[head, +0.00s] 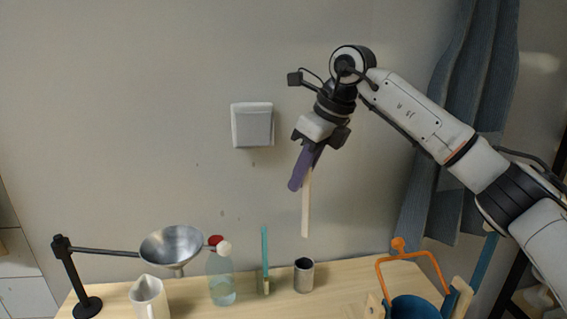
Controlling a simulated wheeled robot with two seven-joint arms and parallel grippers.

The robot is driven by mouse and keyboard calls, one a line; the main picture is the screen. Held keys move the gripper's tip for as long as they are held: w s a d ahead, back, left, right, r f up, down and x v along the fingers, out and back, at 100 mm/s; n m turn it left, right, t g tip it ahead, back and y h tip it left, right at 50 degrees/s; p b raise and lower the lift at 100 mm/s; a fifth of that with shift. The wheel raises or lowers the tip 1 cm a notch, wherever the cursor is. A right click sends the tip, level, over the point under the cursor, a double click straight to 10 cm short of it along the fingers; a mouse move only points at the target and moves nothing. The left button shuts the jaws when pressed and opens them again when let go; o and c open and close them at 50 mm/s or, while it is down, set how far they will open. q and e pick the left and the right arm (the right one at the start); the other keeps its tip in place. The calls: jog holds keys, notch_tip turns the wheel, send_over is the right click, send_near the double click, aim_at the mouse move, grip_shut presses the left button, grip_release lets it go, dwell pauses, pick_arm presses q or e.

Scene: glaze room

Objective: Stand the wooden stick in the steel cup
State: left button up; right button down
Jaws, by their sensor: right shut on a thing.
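The wooden stick (306,208) is a pale, slim bar hanging nearly upright in the air. My right gripper (301,176), with purple fingers, is shut on its upper end, which the fingers partly hide. The steel cup (304,278) is a small grey cylinder standing upright on the table, its dark opening facing up. The stick's lower end is apart from the cup and shows above it in the picture. My left gripper is not in view.
On the wooden table (345,290), left of the cup, are a teal upright strip (265,248), a clear bottle (221,278), a white pitcher (149,297) and a metal funnel (172,246) on a black stand. An orange-handled blue container (412,308) is at right.

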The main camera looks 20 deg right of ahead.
aim_at(303, 217)
jog(key=f+b, duration=0.4)
jog(key=f, duration=0.2)
jog(key=shift+s+f, duration=0.1)
jog(key=shift+s, duration=0.1)
jog(key=shift+f, duration=0.7)
jog(key=shift+f+b, duration=1.05)
jog(key=shift+f, duration=0.5)
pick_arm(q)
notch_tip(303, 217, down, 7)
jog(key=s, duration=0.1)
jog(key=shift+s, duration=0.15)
pick_arm(e)
jog(key=shift+f, duration=0.5)
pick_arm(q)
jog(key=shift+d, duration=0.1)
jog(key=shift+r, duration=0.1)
